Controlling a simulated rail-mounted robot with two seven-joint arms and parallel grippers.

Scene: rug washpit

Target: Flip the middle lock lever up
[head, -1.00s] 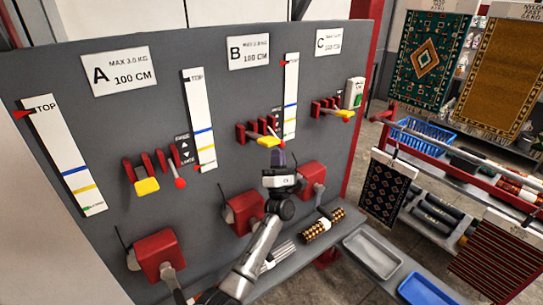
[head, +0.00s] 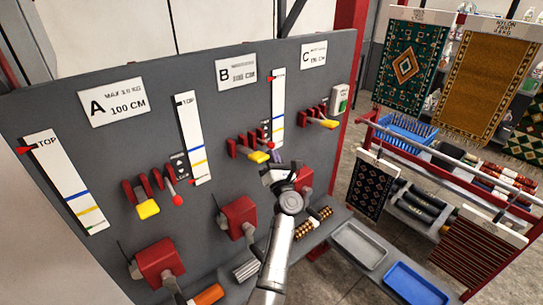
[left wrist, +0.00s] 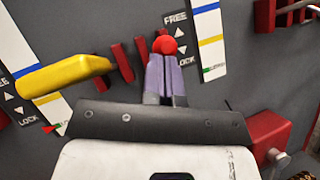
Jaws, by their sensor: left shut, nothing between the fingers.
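The middle lock lever sits under sign B (head: 237,75); its red ball knob (left wrist: 164,45) shows in the left wrist view beside a FREE/LOCK label (left wrist: 178,38), nearer FREE than LOCK in the picture. My left gripper (left wrist: 166,75) is shut and empty, its purple fingertips right at the knob's lower side in the picture; I cannot tell whether they touch. In the head view the left gripper (head: 273,166) is just below the yellow lever (head: 259,157) of station B and hides part of the area. My right gripper is not in view.
Station A's yellow lever (head: 148,209) and red-knobbed lever (head: 177,200) stand left; station C's yellow lever (head: 329,124) is right. Red boxes (head: 238,217) jut out below. A grey tray (head: 360,244) and blue tray (head: 415,283) lie at lower right.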

